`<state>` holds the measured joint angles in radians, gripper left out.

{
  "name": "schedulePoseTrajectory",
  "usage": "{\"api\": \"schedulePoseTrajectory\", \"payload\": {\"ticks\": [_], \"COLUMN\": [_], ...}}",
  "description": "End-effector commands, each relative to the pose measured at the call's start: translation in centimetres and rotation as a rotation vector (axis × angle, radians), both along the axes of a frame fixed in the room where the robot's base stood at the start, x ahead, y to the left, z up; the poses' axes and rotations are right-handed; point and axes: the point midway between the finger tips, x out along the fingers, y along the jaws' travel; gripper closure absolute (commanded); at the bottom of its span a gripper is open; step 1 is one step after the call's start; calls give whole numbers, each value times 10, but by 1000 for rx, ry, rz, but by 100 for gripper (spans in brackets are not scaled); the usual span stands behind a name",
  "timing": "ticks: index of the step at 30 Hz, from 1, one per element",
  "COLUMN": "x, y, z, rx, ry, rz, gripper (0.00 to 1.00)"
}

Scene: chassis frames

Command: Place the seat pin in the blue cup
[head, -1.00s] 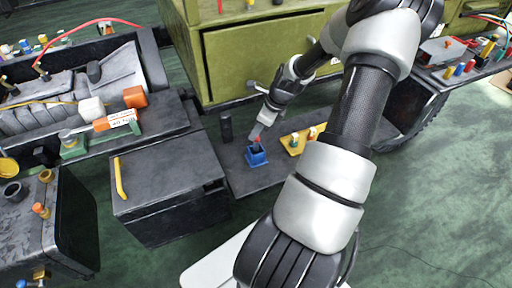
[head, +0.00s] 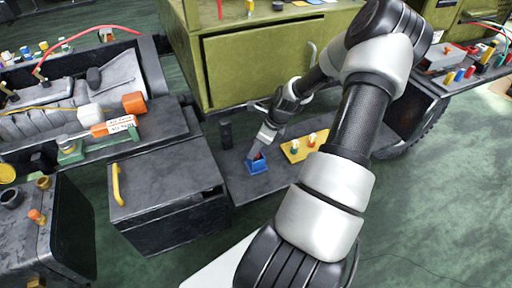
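The blue cup (head: 257,168) is a small square-sided holder on the dark low shelf, near the middle of the head view. My gripper (head: 255,153) points down at it from above, its fingertips at the cup's opening. A small red piece (head: 262,156), perhaps the seat pin's top, shows at the opening beside the fingertips. The rest of it is hidden by the cup and fingers. Whether the fingers still grip it is too small to tell.
A yellow tray (head: 289,153) with a few small pins stands right of the cup. A black cylinder (head: 226,134) stands behind left. A dark box with a yellow handle (head: 118,184) is at left. The green cabinet (head: 255,65) rises behind.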

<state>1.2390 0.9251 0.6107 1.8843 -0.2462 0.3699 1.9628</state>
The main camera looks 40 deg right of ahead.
Motion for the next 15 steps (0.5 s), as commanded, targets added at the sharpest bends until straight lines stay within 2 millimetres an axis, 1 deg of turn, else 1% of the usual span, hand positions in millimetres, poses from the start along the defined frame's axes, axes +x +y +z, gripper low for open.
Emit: {"api": "schedulePoseTrajectory", "payload": {"ticks": [5, 8, 11, 15], "x": [0, 0, -4, -14], "y": [0, 0, -3, -10], "z": [0, 6, 18, 46], "rx": [0, -1, -1, -4], "ry": [0, -1, 0, 0], "rz": [0, 1, -3, -3], "gripper": [66, 66, 66, 66]}}
